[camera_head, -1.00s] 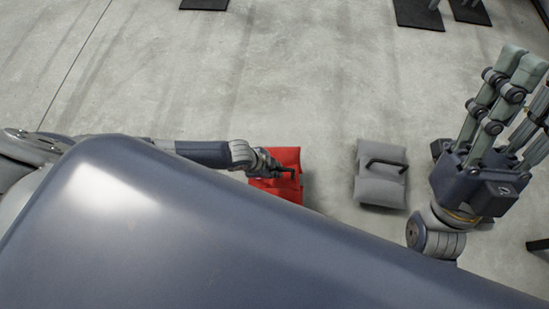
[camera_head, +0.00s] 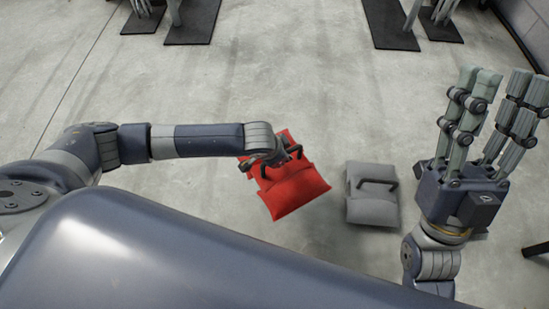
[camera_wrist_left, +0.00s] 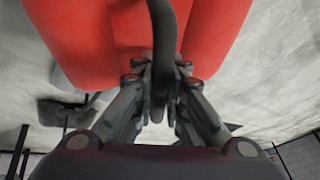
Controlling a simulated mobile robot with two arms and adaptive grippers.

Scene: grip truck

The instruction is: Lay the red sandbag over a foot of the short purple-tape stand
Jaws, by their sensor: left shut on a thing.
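The red sandbag (camera_head: 293,189) hangs from my left gripper (camera_head: 288,153) in the head view. It has two padded halves and a dark strap handle. In the left wrist view, the fingers of the left gripper (camera_wrist_left: 160,92) are shut on that dark handle, and the red bag (camera_wrist_left: 110,35) fills the top of the picture. My right gripper (camera_head: 490,115) is raised at the right with its fingers apart, and it is empty. I cannot pick out a short stand with purple tape in these frames.
A grey sandbag (camera_head: 372,209) with a dark handle lies on the concrete floor to the right of the red one. Dark base plates with uprights stand at the far left (camera_head: 190,22) and far right (camera_head: 390,25).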

